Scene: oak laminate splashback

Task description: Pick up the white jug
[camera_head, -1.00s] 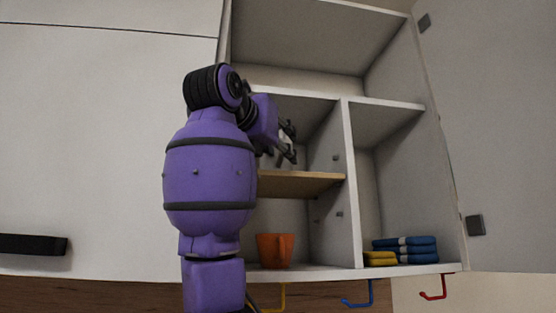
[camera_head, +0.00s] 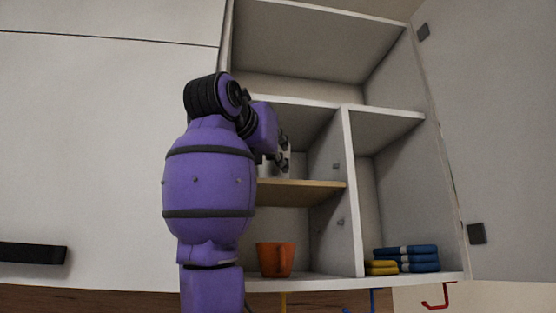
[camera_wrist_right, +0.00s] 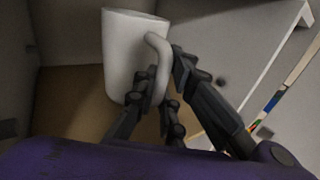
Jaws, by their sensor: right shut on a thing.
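The white jug (camera_wrist_right: 128,55) stands upright in the right wrist view, with its handle towards my right gripper (camera_wrist_right: 166,68). The fingers are closed around the handle, one on each side. In the head view my right gripper (camera_head: 283,152) is inside the middle cabinet compartment, just above the wooden shelf (camera_head: 300,192). Only a pale sliver of the jug (camera_head: 268,170) shows there; my arm hides the rest. I cannot tell whether its base touches the shelf. My left gripper is not in view.
An orange cup (camera_head: 274,260) stands on the cabinet floor below the wooden shelf. A white upright divider (camera_head: 352,190) is close to the right of my gripper. Folded blue and yellow cloths (camera_head: 405,259) lie in the right compartment. A red hook (camera_head: 437,298) hangs below.

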